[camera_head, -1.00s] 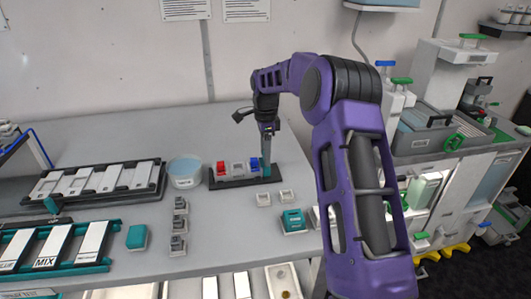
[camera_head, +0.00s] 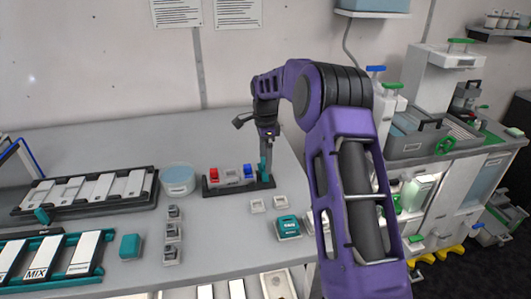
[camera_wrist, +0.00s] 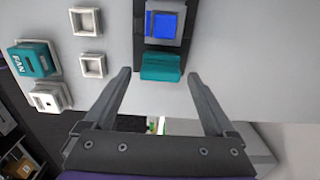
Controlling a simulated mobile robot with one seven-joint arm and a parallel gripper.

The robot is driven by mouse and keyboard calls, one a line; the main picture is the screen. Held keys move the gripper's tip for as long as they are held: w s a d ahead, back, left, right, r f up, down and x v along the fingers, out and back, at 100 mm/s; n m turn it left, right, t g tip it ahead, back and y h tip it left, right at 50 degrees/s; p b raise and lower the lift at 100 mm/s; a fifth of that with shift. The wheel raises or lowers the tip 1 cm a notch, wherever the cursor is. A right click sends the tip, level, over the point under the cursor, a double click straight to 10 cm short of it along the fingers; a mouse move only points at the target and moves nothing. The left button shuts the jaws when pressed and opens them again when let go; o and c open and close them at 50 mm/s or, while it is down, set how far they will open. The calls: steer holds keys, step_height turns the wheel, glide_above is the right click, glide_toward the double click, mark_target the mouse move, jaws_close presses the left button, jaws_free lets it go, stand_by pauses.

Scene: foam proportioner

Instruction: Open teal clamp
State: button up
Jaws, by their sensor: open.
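The teal clamp (camera_head: 264,167) sits at the right end of a dark base strip that also carries a red clamp (camera_head: 213,174) and a blue clamp (camera_head: 248,171). In the head view the teal part stands up at the strip's end, partly behind my gripper (camera_head: 267,147). In the wrist view the teal clamp (camera_wrist: 161,66) is a wide flap beside the blue clamp (camera_wrist: 164,25). My gripper (camera_wrist: 157,77) has its fingers wide apart, one on each side of the teal clamp in the picture. Nothing is held between them. I cannot tell whether the clamp is fully open.
Small grey square blocks (camera_head: 257,206) and a teal FAN button (camera_head: 288,227) stand in front of the strip. A round pale-blue tub (camera_head: 178,179) is at its left. A rack of white plates (camera_head: 90,190) lies farther left. The table behind the strip is clear.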

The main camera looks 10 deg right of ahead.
step_height(320, 180, up, 17)
steer(key=shift+r, duration=0.2)
stand_by(0.4)
steer(key=shift+a, duration=0.1)
